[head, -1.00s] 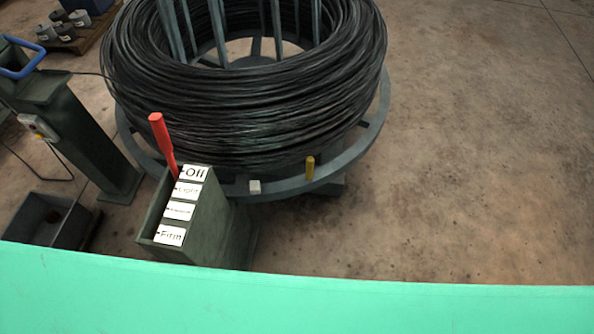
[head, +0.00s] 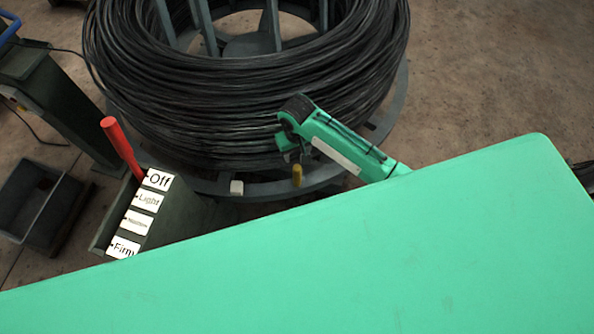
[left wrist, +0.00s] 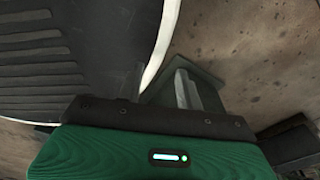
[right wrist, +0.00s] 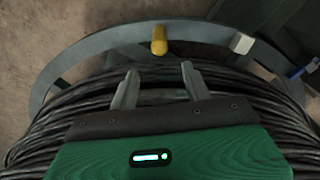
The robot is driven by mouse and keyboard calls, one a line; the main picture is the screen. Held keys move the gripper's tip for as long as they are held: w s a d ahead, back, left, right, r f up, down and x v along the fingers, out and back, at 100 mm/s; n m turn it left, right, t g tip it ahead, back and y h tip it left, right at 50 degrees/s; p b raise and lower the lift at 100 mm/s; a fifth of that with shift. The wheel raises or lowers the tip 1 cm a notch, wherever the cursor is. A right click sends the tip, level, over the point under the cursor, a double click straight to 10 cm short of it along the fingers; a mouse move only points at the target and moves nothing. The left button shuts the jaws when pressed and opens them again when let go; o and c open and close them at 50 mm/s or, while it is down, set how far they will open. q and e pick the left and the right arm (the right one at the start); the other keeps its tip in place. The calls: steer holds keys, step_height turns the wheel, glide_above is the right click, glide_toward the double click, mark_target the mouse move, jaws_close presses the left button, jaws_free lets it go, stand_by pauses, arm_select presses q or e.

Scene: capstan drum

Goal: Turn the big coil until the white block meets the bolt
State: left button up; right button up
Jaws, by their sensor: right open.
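The big coil (head: 215,130) of black wire sits on a grey round frame with a flat rim (head: 265,188). A small white block (head: 237,187) and a yellow peg (head: 297,176) stand on the near rim, the block left of the peg and apart from it. Both also show in the right wrist view, block (right wrist: 241,43) and peg (right wrist: 159,40). My right gripper (right wrist: 157,80) is open and empty over the coil's near side, its fingers towards the peg, not touching it. My left gripper (left wrist: 160,85) is open and empty, outside the head view. I cannot pick out the bolt for certain.
A green box with Off, Light and Firm labels (head: 140,215) and a red lever (head: 122,148) stands left of the near rim. A small blue part (right wrist: 303,70) shows beyond the block in the right wrist view. A grey bin (head: 40,205) is far left.

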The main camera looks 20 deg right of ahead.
mark_target(297, 167)
steer(key=shift+f, duration=0.35)
step_height(297, 167, down, 7)
steer(key=shift+r, duration=0.15)
step_height(297, 167, down, 6)
steer(key=shift+r+b, duration=0.1)
steer(key=shift+b, duration=0.35)
arm_select(q)
steer(key=shift+w+d+f, duration=0.2)
steer(key=shift+w+d, duration=0.2)
steer(key=shift+w, duration=0.25)
